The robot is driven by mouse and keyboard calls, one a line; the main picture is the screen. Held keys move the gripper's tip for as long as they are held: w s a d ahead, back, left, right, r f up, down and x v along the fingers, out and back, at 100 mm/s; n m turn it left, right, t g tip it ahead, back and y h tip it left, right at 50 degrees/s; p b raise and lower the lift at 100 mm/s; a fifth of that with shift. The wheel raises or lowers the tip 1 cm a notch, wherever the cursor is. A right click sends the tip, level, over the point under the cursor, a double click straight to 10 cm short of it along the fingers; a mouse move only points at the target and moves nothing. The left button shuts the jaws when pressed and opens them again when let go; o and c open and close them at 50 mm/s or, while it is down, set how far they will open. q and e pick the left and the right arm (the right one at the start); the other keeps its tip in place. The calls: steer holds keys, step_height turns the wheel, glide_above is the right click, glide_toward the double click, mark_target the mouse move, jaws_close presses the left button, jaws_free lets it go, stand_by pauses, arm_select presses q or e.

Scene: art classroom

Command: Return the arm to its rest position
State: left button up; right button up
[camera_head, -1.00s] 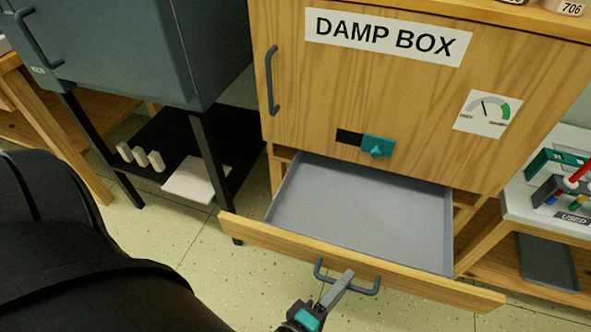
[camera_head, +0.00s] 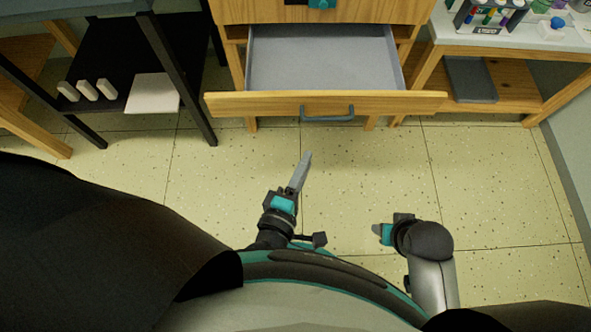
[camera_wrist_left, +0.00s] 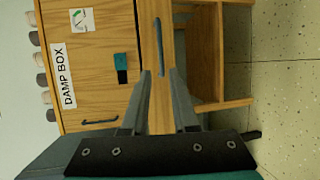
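My left gripper (camera_head: 303,165) is in front of the open drawer, below its handle in the head view, and holds nothing. In the left wrist view its two fingers (camera_wrist_left: 160,80) stand apart, with the drawer front and its blue-grey handle (camera_wrist_left: 158,47) visible beyond the gap. My right gripper (camera_head: 378,230) is at the lower right over the floor, close to my body. Its fingers are too small and turned away to tell whether they are apart. The drawer (camera_head: 325,104) is pulled out, its grey inside empty. Its handle (camera_head: 327,117) is clear of both grippers.
The damp box cabinet (camera_wrist_left: 98,75) stands above the drawer. A dark stand (camera_head: 185,75) with white blocks and a slab on its shelf is at the left. A wooden table (camera_head: 500,48) with pens is at the right. Speckled floor (camera_head: 360,170) lies open between.

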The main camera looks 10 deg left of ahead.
stand_by(0.4)
steer(key=shift+f, duration=0.1)
arm_select(q)
steer(key=s+a+f+m+g+p, duration=0.3)
steer(key=f+m, duration=0.3)
steer(key=f, duration=0.1)
steer(key=s+a+f+m+g+p, duration=0.3)
steer(key=a+f+m+g, duration=0.1)
steer(key=f+m, duration=0.25)
steer(key=s+a+f+m+g+y+p, duration=0.1)
steer(key=s+a+f+m+g+p, duration=0.1)
steer(key=s+a, duration=0.3)
steer(key=s+a+f+m+g+y+p, duration=0.1)
steer(key=s+a+f+m+g, duration=0.3)
steer(key=s, duration=0.4)
steer(key=shift+s+a+f+m+y+p, duration=0.2)
steer(key=shift+s+a+m+y+p, duration=0.3)
steer(key=shift+a, duration=0.5)
arm_select(e)
steer(key=s+d+f+g, duration=0.1)
steer(key=s+d+f, duration=0.6)
steer(key=s+f, duration=0.5)
steer(key=shift+s+d+h, duration=0.4)
steer(key=shift+s, duration=0.2)
